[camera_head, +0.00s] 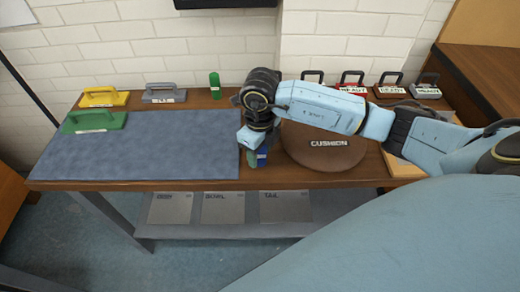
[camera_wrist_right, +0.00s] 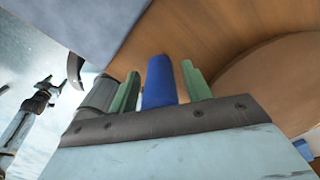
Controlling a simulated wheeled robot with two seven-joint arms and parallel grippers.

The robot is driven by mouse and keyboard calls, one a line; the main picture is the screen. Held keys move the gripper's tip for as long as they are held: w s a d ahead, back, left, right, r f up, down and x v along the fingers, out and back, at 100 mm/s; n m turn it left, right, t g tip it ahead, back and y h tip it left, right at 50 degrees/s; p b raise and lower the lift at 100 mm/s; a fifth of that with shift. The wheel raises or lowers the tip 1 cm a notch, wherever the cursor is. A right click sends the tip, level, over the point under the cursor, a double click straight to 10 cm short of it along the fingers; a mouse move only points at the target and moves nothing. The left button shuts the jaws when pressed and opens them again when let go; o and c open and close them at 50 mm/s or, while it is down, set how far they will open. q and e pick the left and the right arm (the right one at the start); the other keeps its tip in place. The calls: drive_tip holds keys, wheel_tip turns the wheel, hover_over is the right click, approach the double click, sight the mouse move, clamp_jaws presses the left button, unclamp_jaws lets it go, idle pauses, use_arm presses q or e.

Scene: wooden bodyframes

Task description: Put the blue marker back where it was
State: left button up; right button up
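The blue marker (camera_head: 262,156) is near the table's front edge, right of the grey-blue mat. The right wrist view shows the blue marker (camera_wrist_right: 160,82) between the two green fingers of my right gripper (camera_wrist_right: 161,88). A narrow gap shows on each side of it, so the gripper looks open around it. In the head view my right gripper (camera_head: 256,160) points down at the table, and its wrist partly hides the marker. Whether the marker's lower end touches the table is hidden.
The round brown cushion (camera_head: 325,158) lies close right of my right gripper, and the mat (camera_head: 140,150) close left. A green cylinder (camera_head: 215,85) stands behind. Yellow (camera_head: 103,97), grey (camera_head: 165,93) and green (camera_head: 95,121) handled blocks sit at the left. Handled blocks (camera_head: 390,88) line the back right.

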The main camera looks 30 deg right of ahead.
use_arm(q)
drive_tip(key=shift+d, duration=0.2)
drive_tip(key=shift+r, duration=0.1)
use_arm(e)
drive_tip(key=shift+r, duration=0.15)
drive_tip(key=shift+r, duration=0.35)
use_arm(q)
drive_tip(key=shift+d+r+p, duration=0.65)
drive_tip(key=shift+d+p, duration=0.15)
use_arm(e)
wheel_tip(320, 180, up, 11)
drive_tip(key=shift+r, duration=0.2)
